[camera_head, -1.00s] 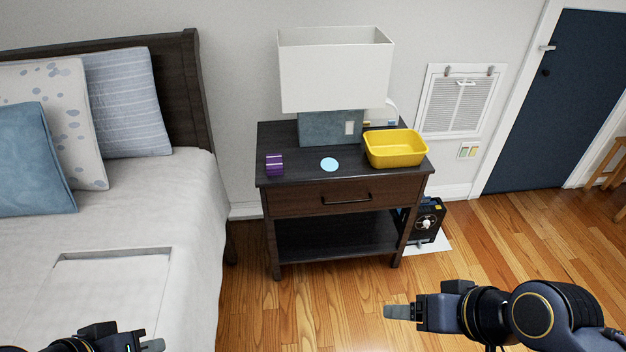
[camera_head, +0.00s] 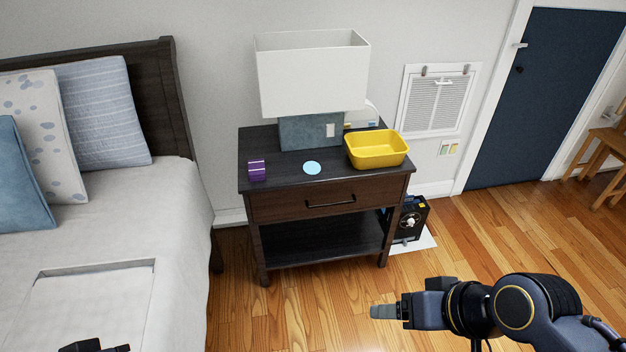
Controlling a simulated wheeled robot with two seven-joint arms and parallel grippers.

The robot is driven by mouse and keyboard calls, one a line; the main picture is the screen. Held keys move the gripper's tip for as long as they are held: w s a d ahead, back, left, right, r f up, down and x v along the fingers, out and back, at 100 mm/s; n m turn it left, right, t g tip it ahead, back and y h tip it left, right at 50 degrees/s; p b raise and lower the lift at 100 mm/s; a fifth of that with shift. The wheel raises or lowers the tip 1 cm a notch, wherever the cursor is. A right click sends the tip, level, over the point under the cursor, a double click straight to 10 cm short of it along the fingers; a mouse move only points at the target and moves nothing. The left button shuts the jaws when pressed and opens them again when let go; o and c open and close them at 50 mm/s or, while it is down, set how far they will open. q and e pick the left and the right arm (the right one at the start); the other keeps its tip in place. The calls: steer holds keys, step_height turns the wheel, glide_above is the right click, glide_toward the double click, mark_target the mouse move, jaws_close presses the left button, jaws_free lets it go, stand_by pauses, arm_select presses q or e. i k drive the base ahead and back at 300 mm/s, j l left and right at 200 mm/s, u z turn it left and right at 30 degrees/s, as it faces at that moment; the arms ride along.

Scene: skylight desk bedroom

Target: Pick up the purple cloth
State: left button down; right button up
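The purple cloth (camera_head: 257,170) is a small folded purple block with a pale stripe. It lies on the left front part of the dark nightstand (camera_head: 290,182) top. My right gripper (camera_head: 384,312) is in front of and below the nightstand top, over the floor, pointing left and apart from the cloth. It is seen edge-on, so its opening does not show. My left gripper (camera_head: 120,348) only just shows at the bottom left edge, over the bed. Most of it is cut off and its fingers cannot be made out.
A light blue disc (camera_head: 312,168) lies right of the cloth, and a yellow basket (camera_head: 378,152) stands further right. A lamp (camera_head: 312,80) stands behind them. The bed (camera_head: 180,215) is close on the left. Wooden floor (camera_head: 300,312) is open in front.

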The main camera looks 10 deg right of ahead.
mark_target(256, 167)
steer(key=i+l+u, duration=0.1)
steer(key=i+l, duration=0.2)
steer(key=i+l+u, duration=0.1)
steer(key=i+l, duration=0.25)
steer(key=i+l+u, duration=0.1)
steer(key=i+l, duration=0.2)
steer(key=i+l+u, duration=0.1)
steer(key=i+l, duration=0.15)
steer(key=l, duration=0.25)
steer(key=i+l+u, duration=0.1)
steer(key=i+l, duration=0.2)
steer(key=i+l+u, duration=0.1)
steer(key=i+l, duration=0.15)
steer(key=l, duration=0.3)
